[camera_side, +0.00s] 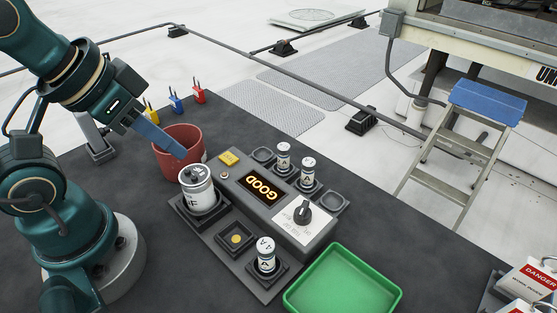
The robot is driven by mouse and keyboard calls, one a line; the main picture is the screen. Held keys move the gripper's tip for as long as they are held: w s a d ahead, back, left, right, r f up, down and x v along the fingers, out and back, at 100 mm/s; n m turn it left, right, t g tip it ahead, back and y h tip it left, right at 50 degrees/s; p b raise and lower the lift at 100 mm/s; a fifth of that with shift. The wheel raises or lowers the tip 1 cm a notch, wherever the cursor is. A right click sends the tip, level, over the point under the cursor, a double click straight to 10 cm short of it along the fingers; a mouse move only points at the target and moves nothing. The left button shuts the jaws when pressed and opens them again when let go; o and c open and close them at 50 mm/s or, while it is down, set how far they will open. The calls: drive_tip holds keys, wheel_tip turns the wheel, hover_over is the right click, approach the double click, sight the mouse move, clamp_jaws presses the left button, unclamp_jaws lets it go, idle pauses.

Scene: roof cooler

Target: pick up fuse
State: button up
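Several white fuse-like cylinders stand upright in dark square sockets. A fuse (283,158) and another fuse (307,174) are behind the tester (285,212), and a third fuse (266,255) marked "4 A" stands in front of it. A larger white cylinder (198,191) stands in a holder left of the tester, its lettering partly readable. The tester's display (260,189) reads "GOOD". My gripper (180,151), with blue fingers, is above the red bucket (170,163), left of and apart from the fuses. The fingers overlap in this view, so their opening is hidden.
An empty socket (235,239) lies between the large cylinder and the front fuse. A green tray (342,284) sits at the front right. Yellow, blue and red padlocks (198,95) stand at the back. A stepladder (468,135) stands beyond the dark table.

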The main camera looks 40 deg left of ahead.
drive_tip(key=o, duration=0.7)
drive_tip(key=g, duration=0.4)
hover_over(266, 245)
drive_tip(key=w+a, duration=0.2)
drive_tip(key=a, duration=0.1)
wheel_tip(266, 245, down, 3)
drive_tip(key=d+f, duration=0.1)
drive_tip(key=s+d+f+m+g, duration=0.1)
drive_tip(key=f+m, duration=0.1)
drive_tip(key=shift+s+d+f+g, duration=0.25)
drive_tip(key=shift+s+d+g, duration=0.05)
drive_tip(key=shift+d, duration=0.1)
drive_tip(key=shift+s+d+f, duration=0.1)
drive_tip(key=shift+s+f, duration=0.15)
drive_tip(key=shift+f, duration=2.45)
